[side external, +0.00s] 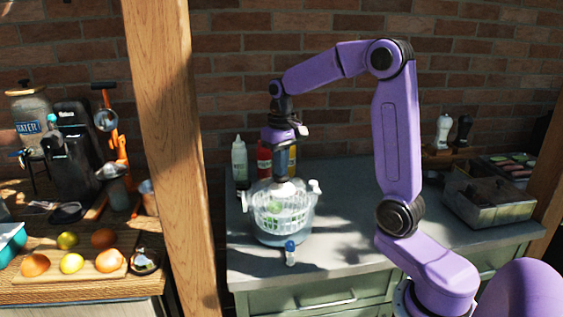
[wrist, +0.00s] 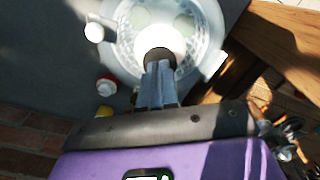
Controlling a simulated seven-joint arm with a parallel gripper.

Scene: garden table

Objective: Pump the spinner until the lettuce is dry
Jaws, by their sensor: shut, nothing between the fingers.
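The salad spinner (side external: 284,234) stands upright on the grey counter. It has a clear bowl, a white slotted basket and white side pieces, and green lettuce (side external: 287,210) shows inside. Its round white top knob (wrist: 163,37) is centred at the top of the wrist view. My gripper (side external: 281,174) points straight down over the spinner's middle, fingers shut and empty. In the wrist view its fingertips (wrist: 158,66) meet or overlap the knob; I cannot tell whether they press it. How dry the leaves are cannot be seen.
Several bottles stand close behind the spinner, including a white one (side external: 239,161) and a red one (side external: 264,160). A wooden post (side external: 172,150) rises at left. The counter to the right is mostly clear up to a metal bin (side external: 488,204).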

